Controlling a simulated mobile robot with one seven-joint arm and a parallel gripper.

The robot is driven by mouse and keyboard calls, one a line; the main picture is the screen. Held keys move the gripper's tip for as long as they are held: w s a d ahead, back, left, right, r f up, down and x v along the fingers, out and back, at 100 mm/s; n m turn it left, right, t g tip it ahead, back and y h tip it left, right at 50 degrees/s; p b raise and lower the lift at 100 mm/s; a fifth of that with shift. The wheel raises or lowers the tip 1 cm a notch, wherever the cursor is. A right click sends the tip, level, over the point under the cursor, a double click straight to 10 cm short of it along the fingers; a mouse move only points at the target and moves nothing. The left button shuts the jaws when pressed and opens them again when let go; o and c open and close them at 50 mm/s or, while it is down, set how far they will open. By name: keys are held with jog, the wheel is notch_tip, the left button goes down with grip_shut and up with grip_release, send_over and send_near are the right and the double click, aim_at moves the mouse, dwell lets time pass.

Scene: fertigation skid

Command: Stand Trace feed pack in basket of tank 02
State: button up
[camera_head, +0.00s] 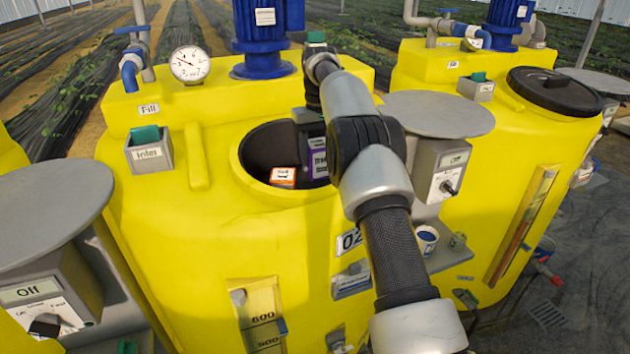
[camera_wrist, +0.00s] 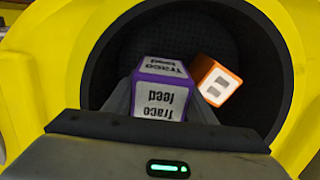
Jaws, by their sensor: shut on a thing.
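The Trace feed pack (camera_wrist: 160,92) is a purple-edged box with white labels. My gripper (camera_wrist: 160,115) is shut on it in the wrist view, and the pack is over the dark round opening of tank 02. In the head view the pack (camera_head: 318,162) shows as a purple sliver at the opening, left of my arm, which hides most of it. Tank 02 (camera_head: 250,225) is yellow, with its number on the front. An orange pack with a white label (camera_head: 283,177) is in the opening; it also shows in the wrist view (camera_wrist: 218,82), right of the held pack. The basket itself is too dark to make out.
A blue motor (camera_head: 262,35) and a gauge (camera_head: 190,64) stand on the tank top behind the opening. Round grey plates (camera_head: 437,113) are at both sides. A second yellow tank with a black lid (camera_head: 555,90) stands right.

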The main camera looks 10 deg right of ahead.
aim_at(318, 179)
jog(key=shift+f, duration=3.45)
jog(key=shift+f, duration=0.2)
jog(key=o, duration=1)
